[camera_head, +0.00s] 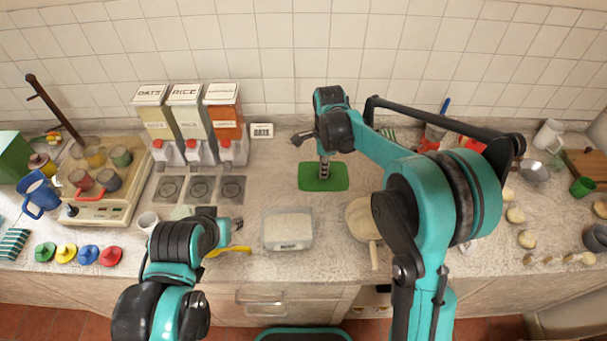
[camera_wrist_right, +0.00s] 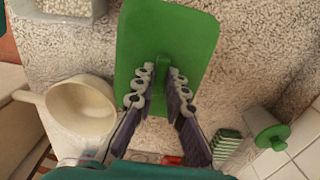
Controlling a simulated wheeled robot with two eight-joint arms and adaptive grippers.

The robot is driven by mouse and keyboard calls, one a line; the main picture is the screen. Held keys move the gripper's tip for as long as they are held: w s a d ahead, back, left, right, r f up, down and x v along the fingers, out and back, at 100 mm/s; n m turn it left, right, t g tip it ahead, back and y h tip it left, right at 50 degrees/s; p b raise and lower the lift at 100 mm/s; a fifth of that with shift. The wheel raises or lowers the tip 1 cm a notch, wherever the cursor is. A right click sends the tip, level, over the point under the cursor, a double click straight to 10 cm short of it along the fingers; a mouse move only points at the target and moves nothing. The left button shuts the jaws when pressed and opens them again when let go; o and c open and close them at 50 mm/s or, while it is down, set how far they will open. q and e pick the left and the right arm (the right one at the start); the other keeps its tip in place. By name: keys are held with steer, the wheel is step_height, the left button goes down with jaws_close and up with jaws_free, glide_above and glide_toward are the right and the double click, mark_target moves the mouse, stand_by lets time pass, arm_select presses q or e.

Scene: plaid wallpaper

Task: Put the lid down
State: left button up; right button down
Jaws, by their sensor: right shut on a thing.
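The lid (camera_head: 337,183) is a flat green rectangle with a small knob, at the middle of the counter. My right gripper (camera_head: 324,172) points down over the lid. In the right wrist view, the fingers (camera_wrist_right: 160,82) close around the knob of the lid (camera_wrist_right: 190,30). I cannot tell whether the lid touches the counter or hangs just above it. My left gripper (camera_head: 237,225) is low on the left, apart from the lid. Its fingers are too small to read.
Dispensers (camera_head: 195,120) and an OATS card (camera_head: 262,130) stand behind left. A yellow utensil (camera_head: 232,250) lies near the front edge.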

mark_target(303, 164)
steer(key=w+a+f, duration=0.1)
steer(key=a, duration=0.1)
steer(key=w+a+f, duration=0.1)
steer(key=a+f, duration=0.1)
steer(key=w+a+f+b, duration=0.1)
steer(key=w+a, duration=0.1)
steer(key=shift+w+f, duration=0.1)
steer(key=shift+f, duration=0.1)
step_height(303, 164, down, 4)
steer(key=shift+f+b, duration=0.1)
steer(key=shift+b, duration=0.45)
steer(key=c, duration=2)
jaws_free()
steer(key=shift+f, duration=0.1)
steer(key=o, duration=0.4)
steer(key=shift+o, duration=0.2)
